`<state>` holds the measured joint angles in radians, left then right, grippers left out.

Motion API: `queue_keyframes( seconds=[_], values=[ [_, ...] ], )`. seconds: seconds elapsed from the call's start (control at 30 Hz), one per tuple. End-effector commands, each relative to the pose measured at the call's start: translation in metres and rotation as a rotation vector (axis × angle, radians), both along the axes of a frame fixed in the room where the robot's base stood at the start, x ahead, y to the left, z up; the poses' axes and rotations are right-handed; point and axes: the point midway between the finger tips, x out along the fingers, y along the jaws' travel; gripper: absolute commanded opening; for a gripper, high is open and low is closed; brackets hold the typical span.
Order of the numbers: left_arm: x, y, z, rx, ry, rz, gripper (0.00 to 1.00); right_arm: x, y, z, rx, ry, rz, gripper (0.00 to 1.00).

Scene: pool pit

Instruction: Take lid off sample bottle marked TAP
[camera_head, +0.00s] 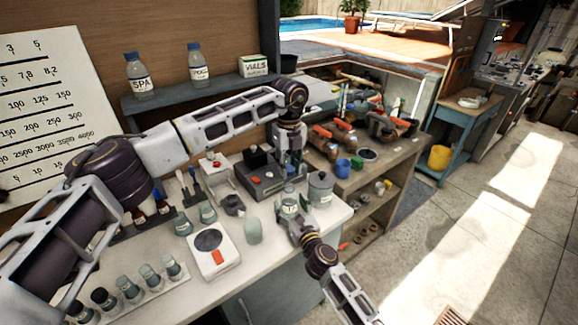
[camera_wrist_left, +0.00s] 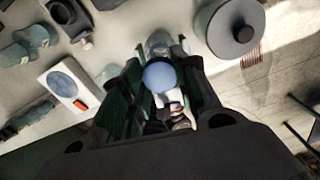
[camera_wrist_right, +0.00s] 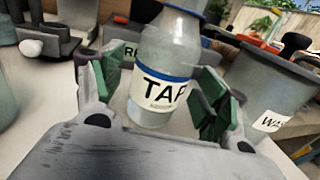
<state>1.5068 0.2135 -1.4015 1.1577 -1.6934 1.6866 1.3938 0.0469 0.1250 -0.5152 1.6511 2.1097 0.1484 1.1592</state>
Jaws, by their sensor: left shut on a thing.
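The TAP sample bottle (camera_head: 289,207) stands upright on the bench near its right end. In the right wrist view the clear bottle (camera_wrist_right: 170,55) shows its TAP label and blue bands. My left gripper (camera_head: 291,184) reaches down from above and is shut on the round blue lid (camera_wrist_left: 160,76) at the bottle's top. I cannot tell whether the lid is seated or lifted. My right gripper (camera_wrist_right: 160,85) is low at the bottle, its fingers spread either side, with a visible gap at the left finger.
A grey lidded waste pot (camera_head: 320,188) stands close right of the bottle. A white scale (camera_head: 213,252) and several small bottles are to the left. A dark boxed instrument (camera_head: 262,178) is behind. SPA (camera_head: 140,76) and POOL (camera_head: 198,66) bottles stand on the shelf.

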Motion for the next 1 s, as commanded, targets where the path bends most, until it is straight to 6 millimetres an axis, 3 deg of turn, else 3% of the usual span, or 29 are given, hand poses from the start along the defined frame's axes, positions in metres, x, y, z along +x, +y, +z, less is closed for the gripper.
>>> queue_keyframes(
  seconds=[0.47, 1.0],
  values=[
    [0.0, 0.0, 0.0, 0.0, 0.0, 0.0, 0.01, -0.006, -0.003, -0.001, 0.0, 0.001, 0.0, 0.74],
    [0.0, 0.0, 0.0, 0.0, 0.0, 0.0, 0.01, -0.049, -0.02, -0.001, -0.001, 0.002, 0.0, 0.74]
  ],
)
